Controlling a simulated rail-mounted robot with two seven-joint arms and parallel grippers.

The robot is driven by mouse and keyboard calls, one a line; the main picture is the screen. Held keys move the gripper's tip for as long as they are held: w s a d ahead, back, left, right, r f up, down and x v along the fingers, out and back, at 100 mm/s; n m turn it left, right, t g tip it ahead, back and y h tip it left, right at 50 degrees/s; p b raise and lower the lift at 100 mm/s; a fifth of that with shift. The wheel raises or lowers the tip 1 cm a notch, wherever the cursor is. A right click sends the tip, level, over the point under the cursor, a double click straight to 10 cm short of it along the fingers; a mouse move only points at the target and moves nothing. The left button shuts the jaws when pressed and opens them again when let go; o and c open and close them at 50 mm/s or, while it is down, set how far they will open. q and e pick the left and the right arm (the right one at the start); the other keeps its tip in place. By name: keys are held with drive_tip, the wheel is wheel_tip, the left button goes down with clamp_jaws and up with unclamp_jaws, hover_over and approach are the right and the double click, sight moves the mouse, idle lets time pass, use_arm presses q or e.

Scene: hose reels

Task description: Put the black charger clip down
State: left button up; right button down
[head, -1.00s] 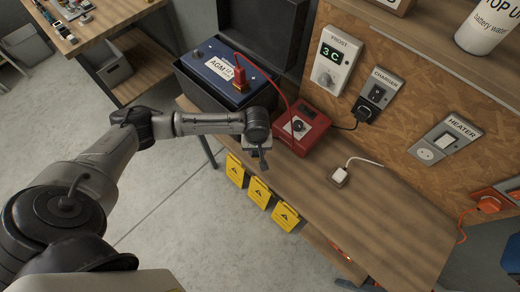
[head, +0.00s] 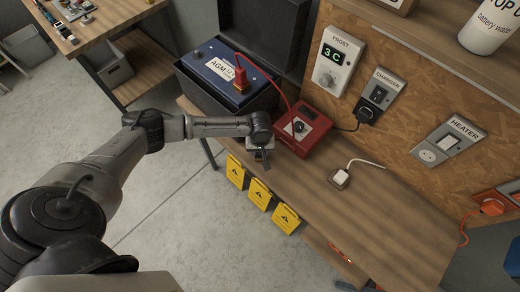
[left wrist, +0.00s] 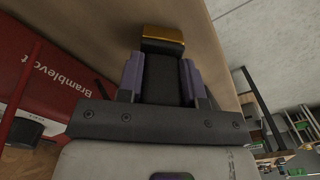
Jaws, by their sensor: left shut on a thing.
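The black charger clip (left wrist: 163,80) is between the two fingers of my left gripper (head: 263,160), which is shut on it. In the left wrist view the gripper (left wrist: 162,82) has purple-grey fingers on both sides of the clip, and the clip's copper-gold end points away from the wrist. In the head view the gripper is over the bench's front-left part, just left of the red charger (head: 303,129) and in front of the battery. I cannot tell whether the clip touches the wood. My right gripper is not in view.
A blue battery (head: 222,72) with a red clip (head: 240,80) sits in a black case. Yellow tags (head: 260,193) hang along the front edge.

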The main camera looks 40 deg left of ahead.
use_arm(q)
drive_tip(key=shift+f, duration=0.15)
drive_tip(key=o, duration=0.9)
drive_tip(key=shift+o, duration=0.2)
wheel_tip(320, 180, up, 12)
drive_tip(key=shift+r+p, duration=0.15)
drive_tip(key=shift+p, duration=0.3)
drive_tip(key=s+d+f+m+t+h, duration=0.1)
drive_tip(key=s+d+f+m, duration=0.1)
drive_tip(key=s+d+m, duration=0.4)
drive_tip(key=s+d+f+m+t+h, duration=0.1)
drive_tip(key=s+d+f+m, duration=0.15)
drive_tip(key=s+d, duration=0.35)
drive_tip(key=s+a+r+m+t+y, duration=0.1)
drive_tip(key=s+a+m, duration=0.1)
drive_tip(key=s, duration=1.1)
drive_tip(key=shift+a+m+t+y, duration=0.3)
drive_tip(key=shift+a+m+y, duration=0.1)
drive_tip(key=shift+a, duration=0.1)
